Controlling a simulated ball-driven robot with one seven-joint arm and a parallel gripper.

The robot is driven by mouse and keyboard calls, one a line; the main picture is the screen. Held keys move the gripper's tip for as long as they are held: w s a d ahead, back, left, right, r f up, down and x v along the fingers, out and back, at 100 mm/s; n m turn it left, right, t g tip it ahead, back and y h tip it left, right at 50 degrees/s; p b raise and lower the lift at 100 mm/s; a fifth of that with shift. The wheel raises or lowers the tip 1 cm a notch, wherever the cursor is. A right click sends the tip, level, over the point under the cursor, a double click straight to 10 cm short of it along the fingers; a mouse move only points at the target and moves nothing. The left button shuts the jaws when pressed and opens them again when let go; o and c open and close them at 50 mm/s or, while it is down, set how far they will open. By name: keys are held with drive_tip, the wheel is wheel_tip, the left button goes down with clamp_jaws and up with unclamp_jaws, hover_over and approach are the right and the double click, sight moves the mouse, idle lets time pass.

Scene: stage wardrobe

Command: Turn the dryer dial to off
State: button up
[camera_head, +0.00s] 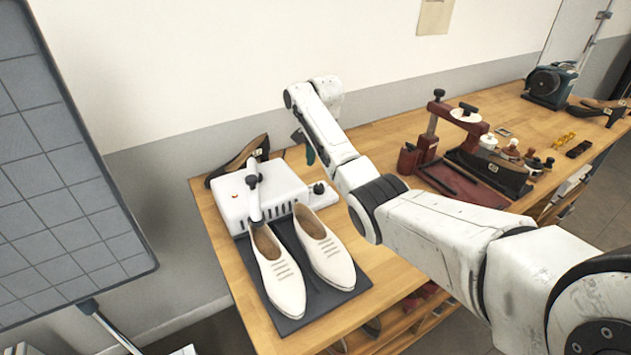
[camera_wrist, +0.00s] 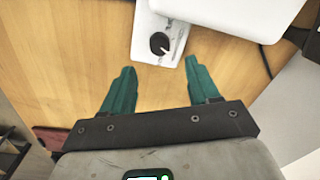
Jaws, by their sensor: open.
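The shoe dryer (camera_head: 262,192) is a white box near the left end of the wooden bench. Its round black dial (camera_head: 319,188) sits on a low white plate at the box's right side. The dial (camera_wrist: 159,43) also shows in the wrist view, with a pale pointer line slanting across its right side. My gripper (camera_wrist: 158,67) is open and empty, its two green fingers apart. The dial lies just beyond the fingertips and between their lines, not touched. In the head view one green finger of my gripper (camera_head: 309,152) shows above and left of the dial.
White shoes (camera_head: 277,270) stand on a dark mat (camera_head: 300,318) before the dryer. A dark shoe (camera_head: 238,160) lies behind it. A dark red press (camera_head: 455,125) and small bottles stand further right. A cable runs right of the dryer in the wrist view.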

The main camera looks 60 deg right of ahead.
sight(319, 186)
wheel_tip(319, 186, down, 8)
drive_tip(key=shift+w+f, duration=0.1)
drive_tip(key=shift+w, duration=0.05)
drive_tip(key=shift+c, duration=0.3)
drive_tip(key=c, duration=1)
drive_tip(key=shift+o, duration=0.2)
